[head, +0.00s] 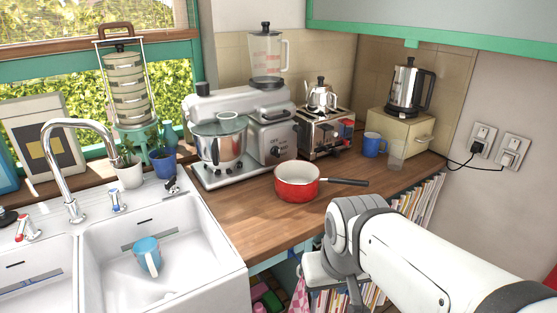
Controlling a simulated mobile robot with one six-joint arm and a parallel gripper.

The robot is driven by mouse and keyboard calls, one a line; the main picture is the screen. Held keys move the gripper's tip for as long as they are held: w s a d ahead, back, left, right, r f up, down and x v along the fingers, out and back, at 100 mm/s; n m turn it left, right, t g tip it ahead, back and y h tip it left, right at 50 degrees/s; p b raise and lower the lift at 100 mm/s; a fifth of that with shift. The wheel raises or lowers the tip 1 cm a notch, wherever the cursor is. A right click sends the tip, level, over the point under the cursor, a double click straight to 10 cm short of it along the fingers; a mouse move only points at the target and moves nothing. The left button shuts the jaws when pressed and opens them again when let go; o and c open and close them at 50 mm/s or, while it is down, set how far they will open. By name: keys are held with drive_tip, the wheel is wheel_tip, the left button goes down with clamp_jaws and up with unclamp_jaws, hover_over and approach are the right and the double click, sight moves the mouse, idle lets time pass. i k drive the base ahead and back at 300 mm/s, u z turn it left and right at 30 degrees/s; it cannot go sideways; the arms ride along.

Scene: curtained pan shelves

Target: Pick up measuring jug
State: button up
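A clear jug with red markings (266,55), a dark lid and a handle on its right side stands upright on top of the silver mixer (240,108) at the back of the counter. It looks like a measuring or blender jug; I cannot tell which. My gripper (340,282) is low in front of the counter's edge, at the end of my white arm. It is well below and to the right of the jug and apart from it. Its fingers do not show clearly, so its opening is unclear.
A red saucepan (297,182) stands on the wooden counter (256,215), its handle pointing right. A toaster (325,134), a blue mug (373,145) and a clear tumbler (396,156) stand behind. A blue cup (147,257) lies in the white sink (107,232).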

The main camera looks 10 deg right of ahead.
sight(145, 246)
drive_tip(key=i, duration=0.6)
drive_tip(key=z, duration=1)
drive_tip(key=k, duration=1.45)
drive_tip(key=u, duration=1.7)
drive_tip(key=i, duration=1.05)
drive_tip(key=u, duration=0.05)
